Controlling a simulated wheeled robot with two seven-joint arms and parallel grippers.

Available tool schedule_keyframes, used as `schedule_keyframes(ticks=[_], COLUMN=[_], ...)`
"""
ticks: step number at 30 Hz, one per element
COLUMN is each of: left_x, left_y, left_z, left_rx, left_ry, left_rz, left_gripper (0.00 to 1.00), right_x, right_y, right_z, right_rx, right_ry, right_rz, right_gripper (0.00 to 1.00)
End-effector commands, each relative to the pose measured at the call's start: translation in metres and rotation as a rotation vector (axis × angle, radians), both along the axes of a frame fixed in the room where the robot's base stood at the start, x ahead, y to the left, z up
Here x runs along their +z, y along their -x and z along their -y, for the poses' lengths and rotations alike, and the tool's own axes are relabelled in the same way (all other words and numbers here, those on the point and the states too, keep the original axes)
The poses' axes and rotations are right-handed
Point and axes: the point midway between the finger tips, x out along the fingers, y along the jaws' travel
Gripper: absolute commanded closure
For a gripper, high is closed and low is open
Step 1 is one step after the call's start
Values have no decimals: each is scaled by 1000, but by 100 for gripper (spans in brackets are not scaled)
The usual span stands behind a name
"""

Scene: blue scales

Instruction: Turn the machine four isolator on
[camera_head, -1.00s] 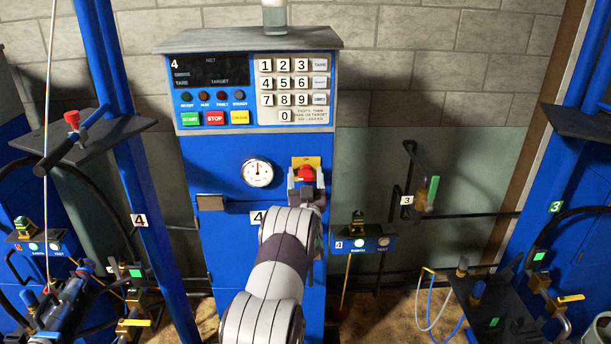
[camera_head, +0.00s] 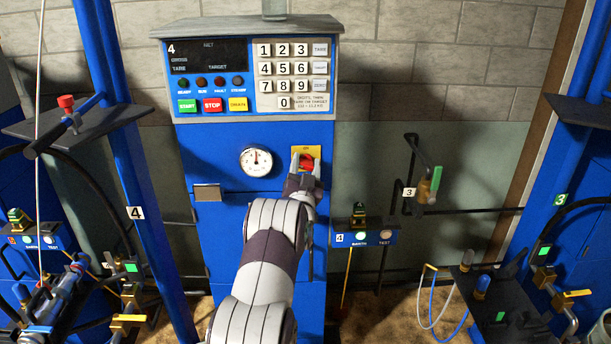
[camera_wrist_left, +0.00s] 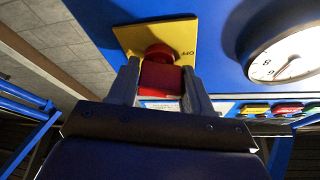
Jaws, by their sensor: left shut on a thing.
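The machine four isolator is a red handle on a yellow plate (camera_head: 297,151) on the blue front of machine four, right of the round gauge. My left gripper (camera_head: 306,165) is shut on the red handle (camera_wrist_left: 160,76), with one finger on each side of it in the left wrist view. The word OFF shows on the yellow plate (camera_wrist_left: 185,38) in that view. The fingers cover part of the handle, so its exact angle is hard to tell. My right gripper is not in view.
The gauge (camera_head: 256,161) sits close left of the isolator. Above is the keypad panel (camera_head: 292,75) with a dark display (camera_head: 208,56). A small box labelled 4 (camera_head: 366,238) stands to the right. Blue posts (camera_head: 138,190) flank the machine.

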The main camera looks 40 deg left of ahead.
Motion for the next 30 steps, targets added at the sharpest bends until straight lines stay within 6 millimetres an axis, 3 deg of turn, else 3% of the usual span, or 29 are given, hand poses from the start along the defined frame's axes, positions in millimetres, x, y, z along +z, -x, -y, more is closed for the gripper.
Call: schedule_keyframes(ticks=[1, 15, 30], left_x=[-6, -4, -1], left_y=[1, 0, -1], left_z=[0, 1, 1], left_rx=[1, 0, 2], left_ry=[-33, -375, -724], left_rz=[-24, -314, -610], left_gripper=[81, 81, 81], right_x=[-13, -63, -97], right_y=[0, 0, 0], right_z=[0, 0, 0], right_rx=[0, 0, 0], right_ry=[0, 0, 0], right_rz=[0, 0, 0], right_gripper=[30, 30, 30])
